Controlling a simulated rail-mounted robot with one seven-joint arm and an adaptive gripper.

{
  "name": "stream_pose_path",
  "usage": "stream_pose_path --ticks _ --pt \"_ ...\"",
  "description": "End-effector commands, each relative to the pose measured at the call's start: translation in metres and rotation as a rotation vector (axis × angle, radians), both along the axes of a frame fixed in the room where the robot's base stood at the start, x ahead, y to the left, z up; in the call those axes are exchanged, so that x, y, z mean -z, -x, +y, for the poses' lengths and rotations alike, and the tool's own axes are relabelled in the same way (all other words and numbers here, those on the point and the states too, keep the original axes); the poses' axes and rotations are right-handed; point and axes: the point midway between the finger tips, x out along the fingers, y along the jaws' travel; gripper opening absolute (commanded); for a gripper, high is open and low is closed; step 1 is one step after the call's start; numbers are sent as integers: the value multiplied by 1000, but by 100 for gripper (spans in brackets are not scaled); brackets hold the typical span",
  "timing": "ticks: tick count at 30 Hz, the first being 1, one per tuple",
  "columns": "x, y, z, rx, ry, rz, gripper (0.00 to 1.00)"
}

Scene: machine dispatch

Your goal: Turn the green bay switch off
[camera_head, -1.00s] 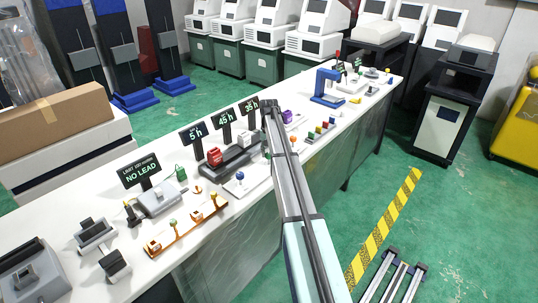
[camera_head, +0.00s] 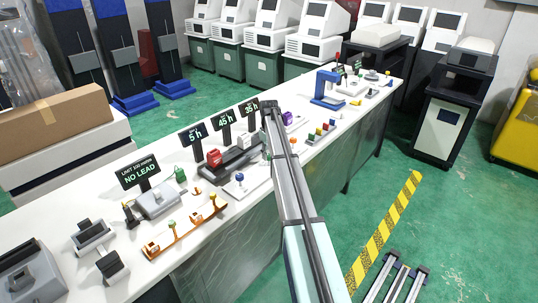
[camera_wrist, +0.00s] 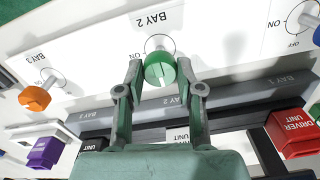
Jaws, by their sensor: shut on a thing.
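The green bay switch (camera_wrist: 160,68) is a round green knob on a white panel (camera_wrist: 95,55) marked BAY 2, upside down in the wrist view. My gripper (camera_wrist: 159,70) is shut on this knob, one finger on each side. A pale line shows on the knob's face, but I cannot tell its exact setting. The small ON/OFF lettering around it is partly hidden by the fingers.
An orange knob (camera_wrist: 36,98) marked BAY 3 is left of the gripper, and a blue knob (camera_wrist: 312,20) is at the right edge. A purple block (camera_wrist: 44,152) and a red driver unit (camera_wrist: 292,134) sit near the fingers. The white bench (camera_head: 110,205) holds several signs and fixtures.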

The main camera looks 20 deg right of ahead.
Motion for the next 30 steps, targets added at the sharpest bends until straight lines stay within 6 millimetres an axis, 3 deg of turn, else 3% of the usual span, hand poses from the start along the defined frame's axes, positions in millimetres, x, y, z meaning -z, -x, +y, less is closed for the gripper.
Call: stream_pose_path --ticks 14,15,16,17,30 --pt "1 1 0 -16 -1 3 2" --pt "1 1 0 -16 -1 3 47" --pt "1 1 0 -15 -1 3 58" --pt "1 1 0 -15 -1 2 61" --pt "-8 0 0 -14 0 0 61"
